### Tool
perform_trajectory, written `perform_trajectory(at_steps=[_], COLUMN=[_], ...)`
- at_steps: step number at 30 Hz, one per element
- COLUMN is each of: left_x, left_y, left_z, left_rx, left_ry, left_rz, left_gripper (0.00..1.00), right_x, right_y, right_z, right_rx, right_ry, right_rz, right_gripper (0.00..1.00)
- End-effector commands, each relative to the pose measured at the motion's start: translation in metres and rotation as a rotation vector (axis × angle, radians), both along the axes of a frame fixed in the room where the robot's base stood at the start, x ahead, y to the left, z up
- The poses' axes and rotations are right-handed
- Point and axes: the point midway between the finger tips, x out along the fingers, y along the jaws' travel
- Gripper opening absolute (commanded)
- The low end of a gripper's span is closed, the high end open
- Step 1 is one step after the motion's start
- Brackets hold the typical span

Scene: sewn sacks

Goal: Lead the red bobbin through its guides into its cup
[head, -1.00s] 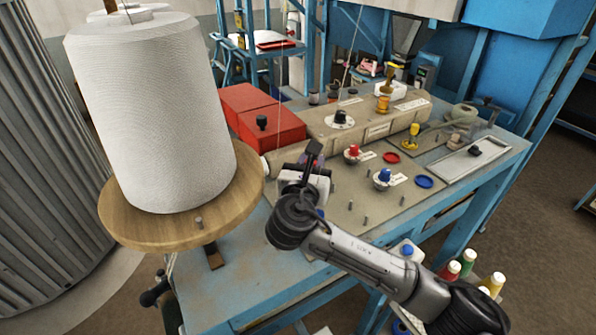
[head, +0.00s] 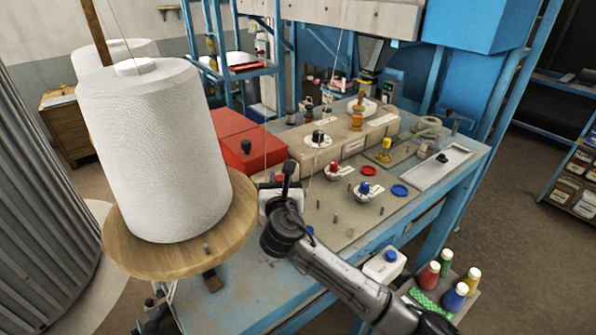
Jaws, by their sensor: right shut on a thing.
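My right gripper (head: 287,178) is over the left part of the board on the blue table. It is shut; a small red piece shows beside its fingers, and I take this to be the red bobbin, mostly hidden by the gripper. A red knob-shaped piece (head: 333,169) stands on a white labelled base on the board, with a flat red ring (head: 351,158) behind it to the right. Several short metal pegs (head: 349,232) stand on the board, to the right of the gripper. I cannot tell how the thread runs at the gripper. My left gripper is out of view.
A large white yarn cone (head: 155,150) on a round wooden disc (head: 130,255) stands left of the gripper. Red boxes (head: 250,150) lie behind it. A blue knob piece (head: 364,188), blue ring (head: 400,191) and yellow piece (head: 386,148) stand right. Coloured bottles (head: 455,296) stand front right.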

Motion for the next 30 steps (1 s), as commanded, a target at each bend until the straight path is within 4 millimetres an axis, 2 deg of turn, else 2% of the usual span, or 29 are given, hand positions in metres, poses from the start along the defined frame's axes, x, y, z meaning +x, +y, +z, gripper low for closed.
perform_trajectory(at_steps=[1,7,30], left_x=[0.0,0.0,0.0], left_y=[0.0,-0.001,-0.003], left_z=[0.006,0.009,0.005], left_rx=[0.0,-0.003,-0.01], left_ry=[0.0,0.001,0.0], left_rz=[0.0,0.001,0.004], left_gripper=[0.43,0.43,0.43], right_x=[0.003,0.01,0.009], right_y=[0.005,0.013,0.014], right_z=[-0.003,-0.017,-0.058], right_rx=[-0.001,-0.001,-0.002], right_ry=[0.007,0.011,0.011], right_rz=[0.016,0.053,0.055], right_gripper=[0.03,0.03,0.03])
